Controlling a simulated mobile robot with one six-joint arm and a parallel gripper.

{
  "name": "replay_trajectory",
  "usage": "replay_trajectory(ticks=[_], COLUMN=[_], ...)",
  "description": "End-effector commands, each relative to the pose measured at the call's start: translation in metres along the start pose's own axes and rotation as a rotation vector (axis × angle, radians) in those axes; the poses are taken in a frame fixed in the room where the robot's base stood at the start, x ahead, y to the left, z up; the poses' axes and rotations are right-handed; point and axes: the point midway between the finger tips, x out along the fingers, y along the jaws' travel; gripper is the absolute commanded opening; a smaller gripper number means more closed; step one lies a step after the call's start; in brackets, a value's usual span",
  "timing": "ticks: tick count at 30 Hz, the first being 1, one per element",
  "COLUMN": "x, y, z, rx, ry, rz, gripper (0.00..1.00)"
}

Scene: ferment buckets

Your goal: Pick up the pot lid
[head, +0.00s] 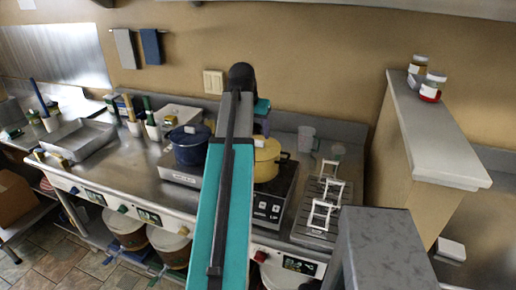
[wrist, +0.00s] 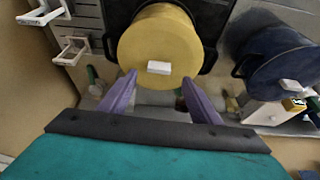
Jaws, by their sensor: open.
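A yellow pot (head: 267,165) with a yellow lid stands on a black hot plate, partly hidden behind my arm in the head view. In the wrist view its round lid (wrist: 158,40) has a white block handle (wrist: 159,67). My gripper (wrist: 160,78) is open, with its purple fingers spread either side of the handle in the picture and nothing between them. I cannot tell its exact height over the lid. A dark blue pot (head: 190,153) with its own lid (wrist: 276,62) and white handle stands to the left in the head view.
White wire racks (head: 325,205) stand on a slatted grey tray right of the hot plate (head: 272,205). A clear jug (head: 306,138) is behind. A metal tray (head: 78,140) and utensil cups lie left. A raised ledge (head: 440,145) with jars borders the right.

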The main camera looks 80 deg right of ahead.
Motion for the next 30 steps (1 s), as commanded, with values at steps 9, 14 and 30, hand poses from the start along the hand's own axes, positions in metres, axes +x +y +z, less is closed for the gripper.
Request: replay_trajectory(ticks=[9, 14, 30], x=[0.009, 0.02, 0.052], y=[0.001, 0.002, 0.002], z=[0.0, 0.0, 0.001], rx=[0.0, 0.0, 0.0], ry=[-0.001, -0.002, 0.0], rz=[0.0, 0.001, 0.0], gripper=[0.58, 0.58, 0.58])
